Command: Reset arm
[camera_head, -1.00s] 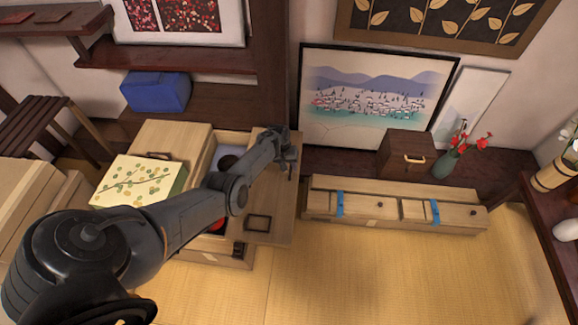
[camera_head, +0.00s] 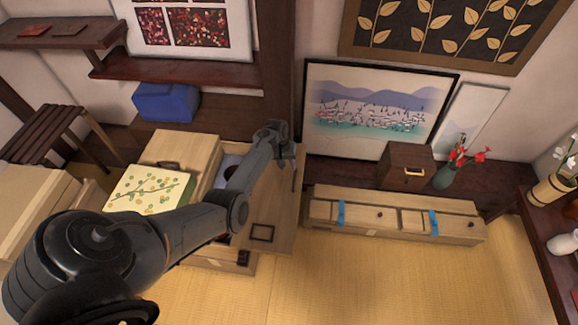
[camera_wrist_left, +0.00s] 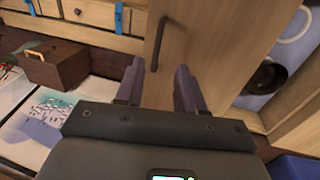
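My left gripper (camera_wrist_left: 157,84) is open in the left wrist view, its two dark fingers apart with nothing seen between the tips. Beyond the fingers is a light wooden panel (camera_wrist_left: 215,30) with a dark handle (camera_wrist_left: 160,45). In the head view my left arm reaches from lower left across an open wooden cabinet, and the left gripper (camera_head: 285,150) is over the upper part of its panel (camera_head: 272,208). Its fingertips are hard to make out there. My right gripper is in neither view.
The cabinet interior holds a dark bowl (camera_wrist_left: 267,77) and a pale round dish (camera_wrist_left: 292,26). A leaf-patterned box (camera_head: 150,188) stands left of my arm. A low drawer chest (camera_head: 395,213), small brown box (camera_head: 405,165) and flower vase (camera_head: 446,175) are right. The tatami floor (camera_head: 410,280) is clear.

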